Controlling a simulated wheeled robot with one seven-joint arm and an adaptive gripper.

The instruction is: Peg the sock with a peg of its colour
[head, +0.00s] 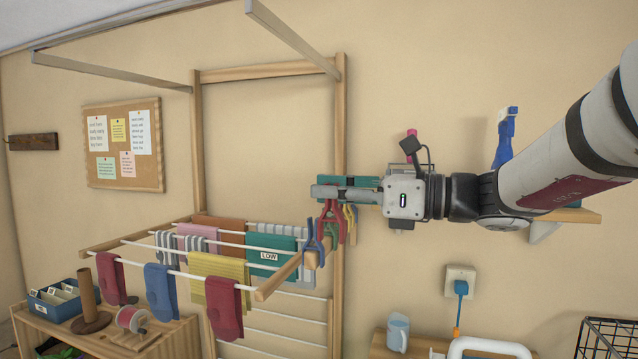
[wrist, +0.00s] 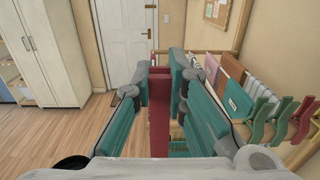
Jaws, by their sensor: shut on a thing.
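Blue (head: 313,245), red (head: 329,222) and yellow (head: 350,218) pegs cluster below the gripper in the head view; I cannot tell there which one is held. Two dark red socks, left (head: 110,279) and right (head: 224,308), hang on the front rail with a blue sock (head: 161,291) between them.
A yellow cloth (head: 218,282) and a green cloth marked LOW (head: 270,258) hang on the rack, whose wooden side bar (head: 277,279) runs close below the gripper. A low wooden shelf bears a spool (head: 130,318) and a blue box (head: 62,300). A mug (head: 398,333) stands lower right.

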